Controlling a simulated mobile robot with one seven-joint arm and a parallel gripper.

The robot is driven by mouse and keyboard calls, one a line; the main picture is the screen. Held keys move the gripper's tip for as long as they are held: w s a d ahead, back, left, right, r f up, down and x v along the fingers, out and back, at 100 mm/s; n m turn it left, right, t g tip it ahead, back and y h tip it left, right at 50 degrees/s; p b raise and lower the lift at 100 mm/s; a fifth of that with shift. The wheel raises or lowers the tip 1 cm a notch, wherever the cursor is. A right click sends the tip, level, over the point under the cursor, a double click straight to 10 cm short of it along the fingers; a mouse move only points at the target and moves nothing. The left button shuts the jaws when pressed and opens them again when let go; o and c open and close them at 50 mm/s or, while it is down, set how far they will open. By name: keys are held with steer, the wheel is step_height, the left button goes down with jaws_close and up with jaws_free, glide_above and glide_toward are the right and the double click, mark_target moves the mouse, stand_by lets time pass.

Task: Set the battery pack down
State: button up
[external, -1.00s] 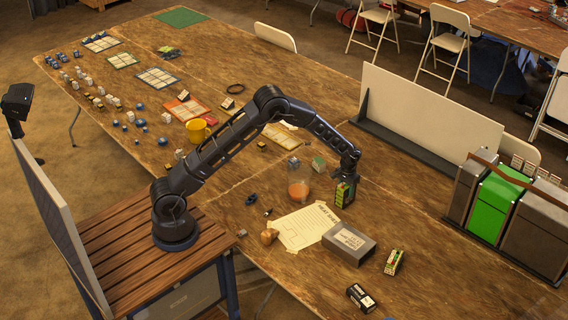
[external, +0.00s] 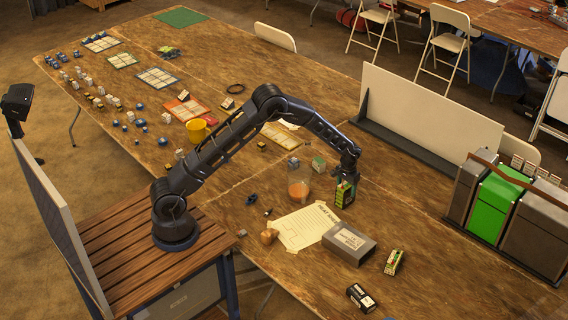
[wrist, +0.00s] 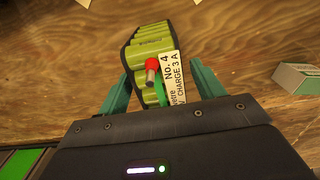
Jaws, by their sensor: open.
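The battery pack (external: 344,194) stands upright on the wooden table, right of the glass with orange liquid. In the wrist view the pack (wrist: 150,62) shows green cells, a red-tipped terminal and a white label reading "No. 4" and "CHARGE 3 A". My gripper (external: 347,181) is directly above the pack, with its jaws around the upper part. In the wrist view the teal fingers of my gripper (wrist: 162,85) are open, one on each side of the pack. The pack's lower end is hard to see there.
The glass (external: 299,188) stands close on the left. A grey box (external: 349,244) and a paper sheet (external: 306,227) lie nearer the camera. Another pack (external: 394,262) and a black block (external: 361,297) lie towards the front edge. The table right of my gripper is clear up to the bins (external: 495,207).

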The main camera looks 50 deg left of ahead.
step_height(320, 180, up, 10)
steer(key=shift+s+a+r, duration=0.1)
steer(key=shift+a+r, duration=0.05)
steer(key=shift+r, duration=0.45)
steer(key=s+a+r+t, duration=0.1)
steer(key=s+a+r, duration=0.85)
steer(key=r, duration=0.35)
steer(key=s+a+r+t, duration=0.1)
steer(key=s+a+r, duration=0.85)
steer(key=r, duration=0.25)
steer(key=s+a+t, duration=0.1)
steer(key=s+a, duration=0.2)
steer(key=s, duration=0.7)
steer(key=s+a+r, duration=0.1)
steer(key=s+a, duration=0.2)
steer(key=s, duration=0.7)
steer(key=s+a+t, duration=0.1)
steer(key=s+a, duration=0.3)
steer(key=s, duration=0.7)
steer(key=shift+r+t, duration=0.3)
